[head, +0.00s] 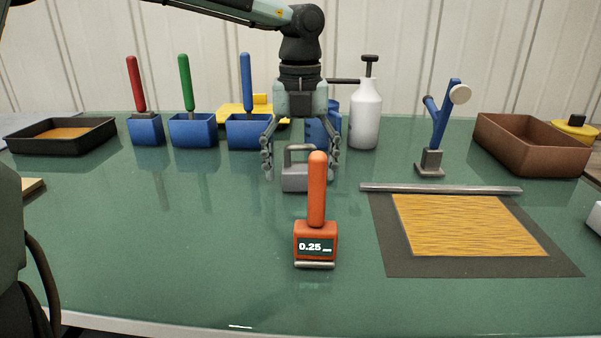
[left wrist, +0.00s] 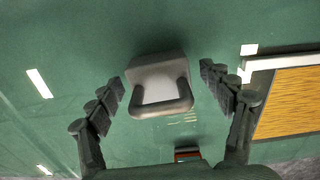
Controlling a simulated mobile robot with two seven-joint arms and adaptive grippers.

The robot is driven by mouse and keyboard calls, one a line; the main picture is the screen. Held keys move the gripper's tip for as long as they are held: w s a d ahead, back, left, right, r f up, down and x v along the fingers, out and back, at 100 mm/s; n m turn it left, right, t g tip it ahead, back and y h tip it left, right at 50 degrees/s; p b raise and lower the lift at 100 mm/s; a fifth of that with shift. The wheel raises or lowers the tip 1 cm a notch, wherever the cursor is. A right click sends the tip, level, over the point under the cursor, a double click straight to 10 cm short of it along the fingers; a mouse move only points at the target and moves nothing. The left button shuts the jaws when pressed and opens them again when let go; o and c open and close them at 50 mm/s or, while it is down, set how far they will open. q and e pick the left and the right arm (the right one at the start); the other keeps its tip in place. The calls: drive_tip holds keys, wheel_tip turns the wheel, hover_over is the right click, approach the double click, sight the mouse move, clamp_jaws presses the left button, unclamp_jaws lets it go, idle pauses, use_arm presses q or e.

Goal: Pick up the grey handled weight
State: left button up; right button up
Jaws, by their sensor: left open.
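The grey handled weight (head: 300,180) stands upright on the green table, a block with a loop handle on top. In the left wrist view the weight (left wrist: 157,77) lies between the finger tips, with its handle towards the camera. My left gripper (head: 301,158) points down over it, with one finger on each side. The gripper (left wrist: 163,85) is open, and gaps show between the fingers and the weight. The orange gauge partly covers the weight's lower right in the head view. My right gripper is not in view.
An orange-handled gauge (head: 316,240) reading 0.25 stands just in front of the weight. A metal bar (head: 440,189) and a wood-grained sheet (head: 470,225) lie to the right. Blue holders with handled tools, a white pump bottle (head: 366,115) and a brown tray (head: 530,145) stand behind.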

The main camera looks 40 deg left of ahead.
use_arm(q)
clamp_jaws()
drive_tip(key=shift+r, duration=0.1)
idle(0.4)
drive_tip(key=shift+r, duration=0.1)
